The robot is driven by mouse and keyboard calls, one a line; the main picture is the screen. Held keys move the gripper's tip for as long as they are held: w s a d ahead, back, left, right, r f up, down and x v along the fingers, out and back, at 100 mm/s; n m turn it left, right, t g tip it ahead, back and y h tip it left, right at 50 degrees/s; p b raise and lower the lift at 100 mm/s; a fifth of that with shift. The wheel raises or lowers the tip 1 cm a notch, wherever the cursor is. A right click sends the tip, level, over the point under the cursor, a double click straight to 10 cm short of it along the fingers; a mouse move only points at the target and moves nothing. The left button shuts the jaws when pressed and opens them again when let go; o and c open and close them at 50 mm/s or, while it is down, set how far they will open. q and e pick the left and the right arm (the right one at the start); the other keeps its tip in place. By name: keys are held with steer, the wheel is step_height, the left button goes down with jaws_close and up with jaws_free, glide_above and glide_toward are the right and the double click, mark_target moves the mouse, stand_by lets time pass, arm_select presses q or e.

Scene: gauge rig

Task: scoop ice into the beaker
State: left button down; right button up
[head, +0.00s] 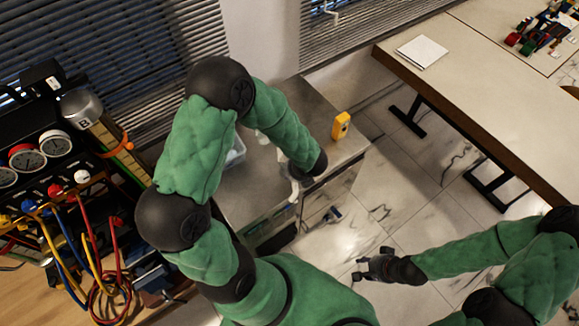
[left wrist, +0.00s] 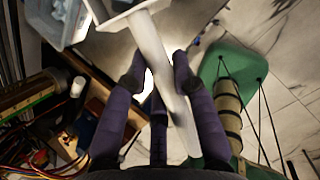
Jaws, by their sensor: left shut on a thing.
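A white scoop (left wrist: 160,60) with a long pale handle is in the left wrist view. My left gripper (left wrist: 158,70) is shut on its handle, and its bowl is at the top edge, partly cut off. In the head view the scoop (head: 295,190) shows only as a small white piece below my left wrist, and the gripper is mostly hidden there. A clear bin (left wrist: 45,30) with pale contents, apparently ice, is left of the scoop; it also shows in the head view (head: 236,151), partly behind my arm. I cannot make out a beaker. My right gripper (head: 366,268) is open and empty over the floor.
A yellow device (head: 341,125) stands at the right edge of the grey counter (head: 318,112). The gauge rig (head: 50,150) with coloured hoses is at the left. A table (head: 470,75) with a paper pad (head: 421,51) is at the right. Marble floor lies between.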

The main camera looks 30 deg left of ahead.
arm_select(q)
steer(key=shift+w+d+f+m+g+y+p, duration=0.1)
steer(key=shift+d+f+m+g+y+p, duration=0.2)
steer(key=shift+g+y+p, duration=0.3)
steer(key=shift+w+d+f+g+y, duration=0.15)
steer(key=shift+f+g+y, duration=0.45)
steer(key=shift+y, duration=0.5)
steer(key=g+y+b, duration=0.1)
steer(key=y+b, duration=0.1)
steer(key=f+m+g+y+b, duration=0.1)
steer(key=y+b, duration=0.1)
steer(key=m+g+y+b, duration=0.1)
steer(key=y+b, duration=0.1)
steer(key=shift+w+d+f, duration=0.3)
steer(key=shift+d+f, duration=0.05)
steer(key=shift+f, duration=0.05)
